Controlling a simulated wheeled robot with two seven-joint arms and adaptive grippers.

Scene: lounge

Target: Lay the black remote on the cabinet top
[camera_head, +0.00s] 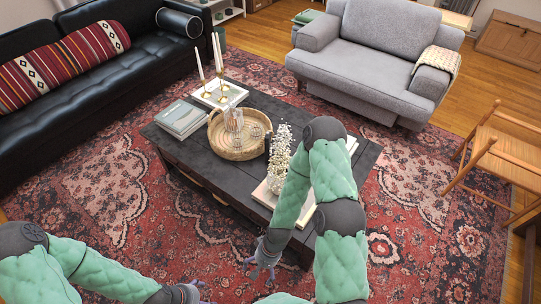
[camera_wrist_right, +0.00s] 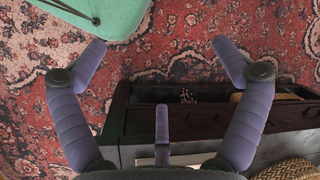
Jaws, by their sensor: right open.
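I cannot make out the black remote in either view, nor a surface that is clearly the cabinet top. My right gripper (camera_head: 262,262) hangs at the near side of the dark coffee table (camera_head: 180,153), above the rug. In the right wrist view my right gripper (camera_wrist_right: 160,48) has its purple fingers spread, with nothing between them. The table's open front compartment (camera_wrist_right: 190,96) shows beyond the fingers, its contents partly hidden. My left gripper (camera_head: 192,291) is at the bottom edge of the head view, mostly hidden by its wrist.
On the table are a wicker tray (camera_head: 218,146), books (camera_head: 182,118), brass candlesticks (camera_head: 220,75) and white flowers (camera_head: 280,155). A black sofa (camera_head: 60,75) stands left, a grey armchair (camera_head: 375,55) behind, a wooden chair (camera_head: 500,150) right. Open rug lies around the table.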

